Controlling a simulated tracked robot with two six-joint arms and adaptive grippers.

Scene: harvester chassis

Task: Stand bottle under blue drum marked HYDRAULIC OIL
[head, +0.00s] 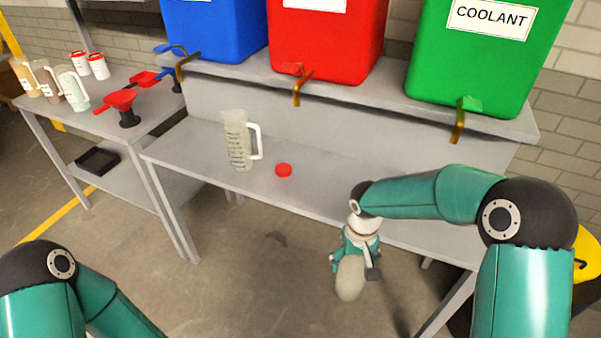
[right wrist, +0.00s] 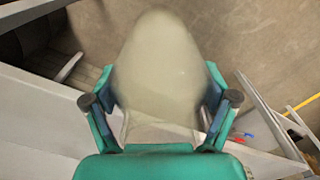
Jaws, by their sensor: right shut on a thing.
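My right gripper (head: 355,250) is shut on a pale, cloudy bottle (head: 349,280), held in front of the bench's front edge. In the right wrist view the bottle (right wrist: 160,65) sits between the two fingers. Its mouth and exact tilt cannot be made out. The blue drum (head: 212,28) stands on the raised shelf at the upper left; its label is out of frame. Its brass tap with a blue handle (head: 178,50) overhangs the shelf edge. My left gripper is out of view; only part of the left arm shows at lower left.
A measuring jug (head: 236,145) and a red cap (head: 283,170) are on the lower bench (head: 190,140). Red (head: 325,45) and green (head: 480,60) drums stand right of the blue one. A side table at left holds several bottles and a red funnel (head: 121,102).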

